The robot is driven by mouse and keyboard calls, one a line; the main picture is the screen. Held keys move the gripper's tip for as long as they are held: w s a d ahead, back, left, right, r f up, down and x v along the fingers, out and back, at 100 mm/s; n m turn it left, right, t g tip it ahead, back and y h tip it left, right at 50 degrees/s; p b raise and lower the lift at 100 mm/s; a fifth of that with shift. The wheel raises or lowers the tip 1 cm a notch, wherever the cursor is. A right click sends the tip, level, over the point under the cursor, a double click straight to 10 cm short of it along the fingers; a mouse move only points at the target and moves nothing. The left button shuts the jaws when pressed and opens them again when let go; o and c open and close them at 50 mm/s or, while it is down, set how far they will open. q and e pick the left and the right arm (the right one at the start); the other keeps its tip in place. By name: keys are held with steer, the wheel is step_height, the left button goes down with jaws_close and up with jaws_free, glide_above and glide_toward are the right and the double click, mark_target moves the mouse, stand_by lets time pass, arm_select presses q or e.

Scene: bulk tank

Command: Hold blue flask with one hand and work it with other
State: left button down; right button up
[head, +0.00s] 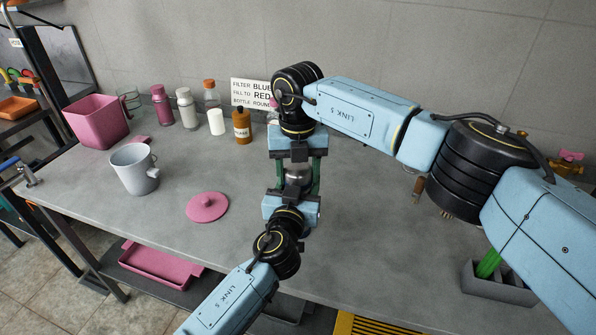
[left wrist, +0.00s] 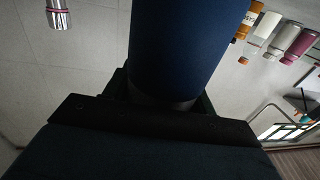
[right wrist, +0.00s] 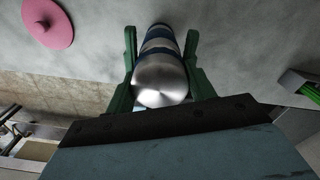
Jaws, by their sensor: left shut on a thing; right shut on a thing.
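The blue flask (head: 298,174) is between my two grippers above the table; the head view shows mostly its silver metal part. My right gripper (head: 298,178) comes from the back with green fingers, shut on the flask's silver end. In the right wrist view, the silver end (right wrist: 160,82) lies between the fingers, with blue bands beyond it. My left gripper (head: 291,196) comes from the front and is shut on the flask. In the left wrist view, the dark blue body (left wrist: 185,45) rises from the jaws, which hide its lower end.
A white mug (head: 135,172), a pink lid (head: 207,206) and a pink bin (head: 97,122) stand left. Several bottles (head: 187,108) and a sign (head: 252,92) are along the back wall. A grey holder (head: 497,287) is at front right.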

steer(key=n, duration=0.3)
steer(key=o, duration=1.1)
